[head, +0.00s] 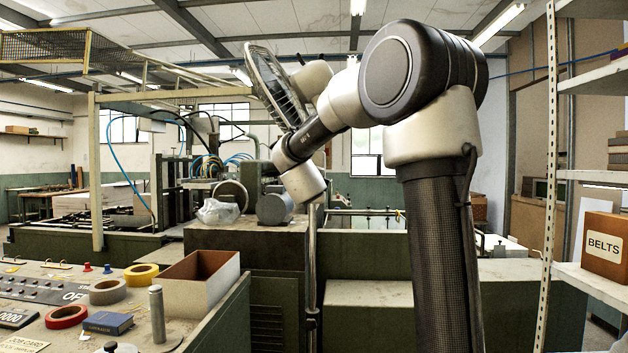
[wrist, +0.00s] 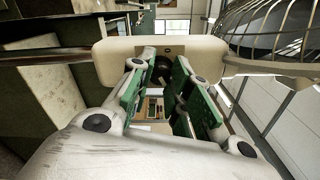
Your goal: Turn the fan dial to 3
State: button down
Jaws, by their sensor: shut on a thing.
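The fan (head: 275,88) stands in the middle of the head view, its wire cage tilted, on a thin upright pole (head: 312,250). Its cage (wrist: 268,38) fills the upper right of the wrist view. A pale control box (wrist: 112,62) lies across the wrist view, with a dark round dial (wrist: 162,70) on its face. My gripper (wrist: 164,70) has its green-padded fingers on either side of the dial and is shut on it. The dial's numbers and pointer are too small to read. In the head view my arm hides the dial and fingers.
A control console (head: 40,290) at lower left carries tape rolls, a blue box (head: 107,323), a metal post (head: 157,313) and an open carton (head: 190,285). A shelf rack (head: 548,180) with a BELTS box (head: 603,245) stands right. Green machinery (head: 365,292) lies behind the fan pole.

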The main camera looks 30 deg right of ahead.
jog(key=shift+f+m, duration=0.15)
jog(key=shift+m, duration=0.35)
jog(key=c, duration=1.3)
grip_release()
jog(key=v, duration=1.2)
